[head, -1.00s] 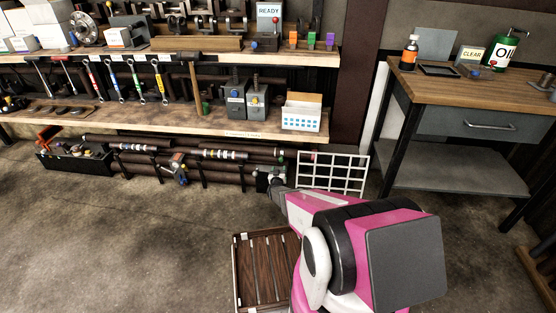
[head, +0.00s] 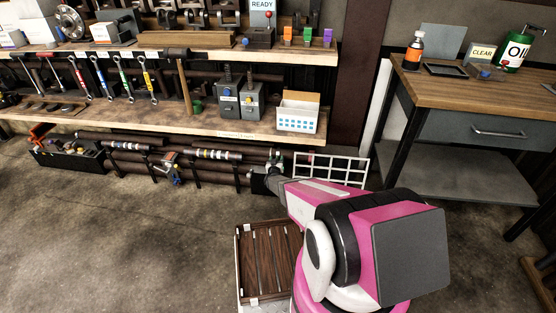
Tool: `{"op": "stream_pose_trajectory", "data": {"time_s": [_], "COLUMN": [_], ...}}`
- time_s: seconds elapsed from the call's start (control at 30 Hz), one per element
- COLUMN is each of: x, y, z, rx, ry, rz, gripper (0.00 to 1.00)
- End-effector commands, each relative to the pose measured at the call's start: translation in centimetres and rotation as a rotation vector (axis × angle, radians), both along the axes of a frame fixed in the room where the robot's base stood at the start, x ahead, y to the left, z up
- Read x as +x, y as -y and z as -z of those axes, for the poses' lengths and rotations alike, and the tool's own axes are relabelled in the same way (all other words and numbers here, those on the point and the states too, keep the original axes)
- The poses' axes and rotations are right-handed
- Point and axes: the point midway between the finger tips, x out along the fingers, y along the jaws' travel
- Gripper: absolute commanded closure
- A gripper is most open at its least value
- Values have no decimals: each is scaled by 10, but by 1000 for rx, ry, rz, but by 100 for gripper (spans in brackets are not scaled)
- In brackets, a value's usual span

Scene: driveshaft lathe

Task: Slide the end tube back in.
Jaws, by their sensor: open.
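Several long brown tubes (head: 222,168) lie in a low rack on the floor under the shelves. Some carry white and coloured bands, such as the banded tube (head: 217,154) near the top of the rack. I cannot tell which one is the end tube or whether one sticks out, since my gripper and arm cover part of the right end. My gripper (head: 260,181) is dark grey, open, and at the right end of the tubes. Its fingertips are small and partly hidden, and I cannot tell whether they touch a tube.
A white wire grid (head: 330,167) stands just right of my gripper. A wooden slatted crate (head: 240,270) sits on the floor in front. A black toolbox (head: 68,159) is at the left rack end. A workbench (head: 470,92) stands right. The left floor is clear.

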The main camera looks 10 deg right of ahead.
Motion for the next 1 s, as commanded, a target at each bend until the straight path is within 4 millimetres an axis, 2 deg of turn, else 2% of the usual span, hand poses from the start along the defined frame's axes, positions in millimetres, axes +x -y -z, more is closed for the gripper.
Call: {"op": "stream_pose_trajectory", "data": {"time_s": [0.07,0.1,0.27,0.47,0.57,0.83,1.0], "x": [0,0,0,2,8,29,36], "y": [0,0,0,-6,-21,-84,-108], "z": [0,0,0,0,0,1,1], "rx": [0,0,0,0,0,1,0], "ry": [0,0,0,1,2,1,1], "rz": [0,0,0,-1,-2,-4,-1], "gripper": [43,46,99,100,100,100,100]}}
